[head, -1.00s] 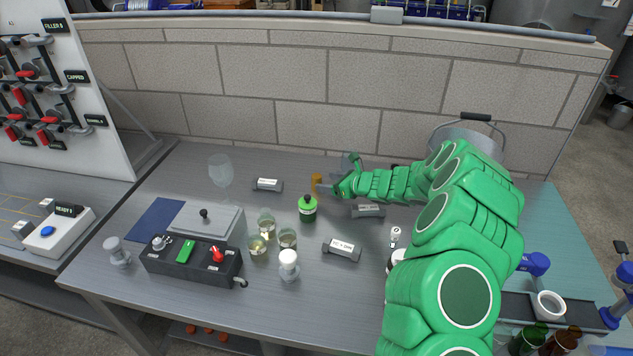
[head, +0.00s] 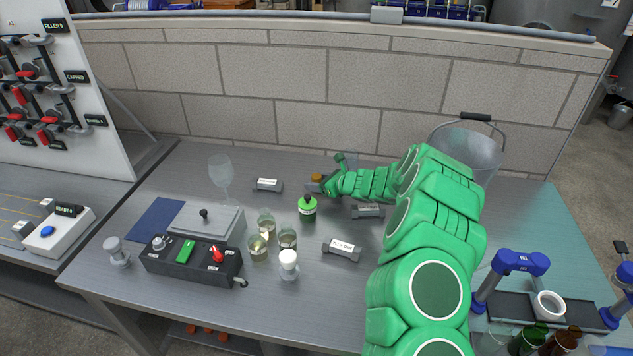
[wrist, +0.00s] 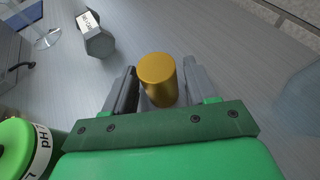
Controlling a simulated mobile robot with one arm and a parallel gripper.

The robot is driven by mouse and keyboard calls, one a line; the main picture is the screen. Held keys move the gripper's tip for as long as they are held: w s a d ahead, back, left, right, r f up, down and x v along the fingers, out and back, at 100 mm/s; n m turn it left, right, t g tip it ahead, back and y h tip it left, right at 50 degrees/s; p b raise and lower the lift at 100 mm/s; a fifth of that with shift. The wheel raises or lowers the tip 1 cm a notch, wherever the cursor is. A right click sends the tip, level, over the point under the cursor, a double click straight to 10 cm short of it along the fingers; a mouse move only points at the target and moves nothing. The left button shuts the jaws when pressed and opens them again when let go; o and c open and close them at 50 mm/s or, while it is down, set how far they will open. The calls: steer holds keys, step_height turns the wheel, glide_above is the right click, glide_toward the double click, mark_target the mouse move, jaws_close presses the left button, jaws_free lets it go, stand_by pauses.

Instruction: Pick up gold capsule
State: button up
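The gold capsule (wrist: 158,82) is a small gold cylinder standing upright on the grey bench. It also shows in the head view (head: 317,178), partly hidden by the gripper. My gripper (wrist: 157,84) is open, with one finger on each side of the capsule. In the wrist view, a narrow gap shows beside the capsule, mostly toward the right finger. My green arm reaches in from the right, and the gripper (head: 321,184) is low over the bench in the head view.
A green-capped bottle (head: 307,208) stands close in front of the gripper. Labelled grey blocks (head: 268,185) lie nearby, and a wine glass (head: 221,172) stands to the left. A metal bucket (head: 476,150) stands behind my arm. The bench behind the capsule, toward the wall, is clear.

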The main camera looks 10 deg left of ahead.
steer(key=c, duration=0.3)
steer(key=shift+r, duration=0.1)
